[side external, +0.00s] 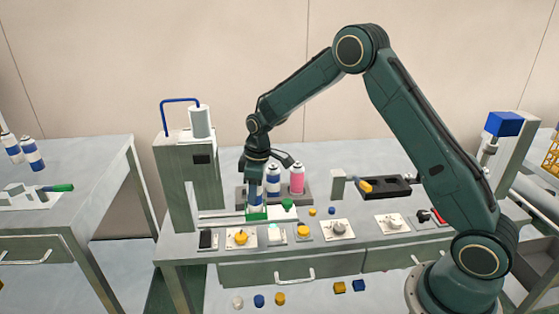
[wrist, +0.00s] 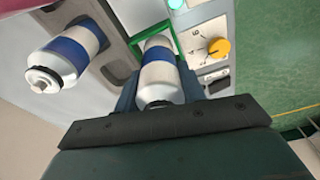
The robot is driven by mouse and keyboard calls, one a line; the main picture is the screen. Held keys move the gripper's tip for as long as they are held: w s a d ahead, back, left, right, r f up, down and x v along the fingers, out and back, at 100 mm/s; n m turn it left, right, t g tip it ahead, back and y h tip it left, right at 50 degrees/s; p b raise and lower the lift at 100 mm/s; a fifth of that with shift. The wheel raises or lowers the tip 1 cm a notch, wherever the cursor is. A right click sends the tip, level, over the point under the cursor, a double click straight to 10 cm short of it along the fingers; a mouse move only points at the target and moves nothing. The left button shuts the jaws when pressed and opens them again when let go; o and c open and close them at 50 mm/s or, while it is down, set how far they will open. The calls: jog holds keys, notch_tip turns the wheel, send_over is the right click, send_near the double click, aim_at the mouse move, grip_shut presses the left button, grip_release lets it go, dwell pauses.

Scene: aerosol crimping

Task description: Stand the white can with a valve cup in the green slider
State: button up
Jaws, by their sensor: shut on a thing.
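A white can with a blue band (wrist: 160,78) is between the fingers of my gripper (wrist: 158,92), which is shut on it. The can also shows in the side view (side external: 256,200), upright, with its lower end at the green slider (side external: 257,215). In the wrist view the green slider (wrist: 168,42) borders the can's far end. I cannot tell whether the can's base rests fully in it. The can's top is partly hidden by my gripper (side external: 257,182), so its valve cup is hard to make out.
Another white and blue can (side external: 273,182) and a pink can (side external: 297,180) stand in a grey rack (side external: 312,190) just behind. The crimping press (side external: 187,180) rises at the left. A panel with a yellow knob (side external: 241,237) lies in front of the slider.

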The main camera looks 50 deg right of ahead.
jog(key=shift+f, duration=0.2)
jog(key=shift+f, duration=0.2)
jog(key=o, duration=1.1)
jog(key=shift+r, duration=0.1)
jog(key=r, duration=0.7)
jog(key=s+r, duration=0.1)
jog(key=r, duration=0.3)
jog(key=shift+d, duration=0.35)
jog(key=shift+s+r, duration=0.1)
jog(key=shift+r, duration=0.45)
